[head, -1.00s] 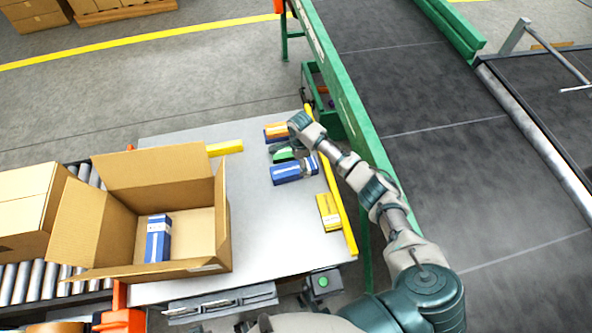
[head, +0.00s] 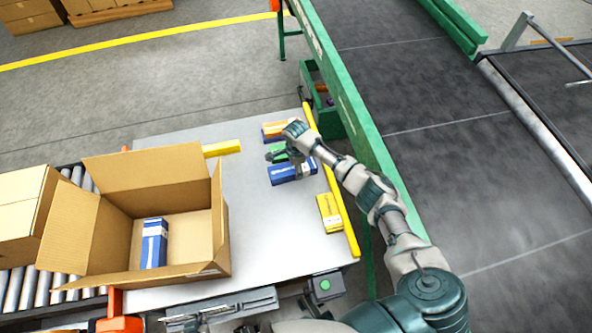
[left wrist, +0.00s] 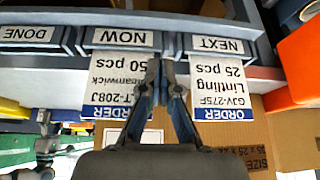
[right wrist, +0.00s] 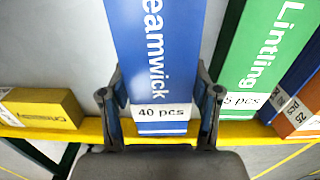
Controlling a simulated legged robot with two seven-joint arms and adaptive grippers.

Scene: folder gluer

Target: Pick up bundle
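A blue bundle (head: 284,176) lies near the right edge of the grey table; its label reads "eamwick" and "40 pcs" in the right wrist view (right wrist: 155,60). My right gripper (head: 291,160) is over it, open. Its fingers stand on both sides of the bundle's near end in the right wrist view (right wrist: 160,98); firm contact does not show. My left gripper (left wrist: 165,65) is shut in front of hanging order cards. The NOW card (left wrist: 115,85) reads "50 pcs" and the NEXT card (left wrist: 222,90) "25 pcs Lintling".
A green bundle (right wrist: 250,55) lies right beside the blue one, with an orange bundle (right wrist: 303,115) beyond. A yellow bundle (head: 330,212) lies nearer, by a yellow rail (head: 347,225). An open carton (head: 100,280) at the left holds another blue bundle (head: 153,243).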

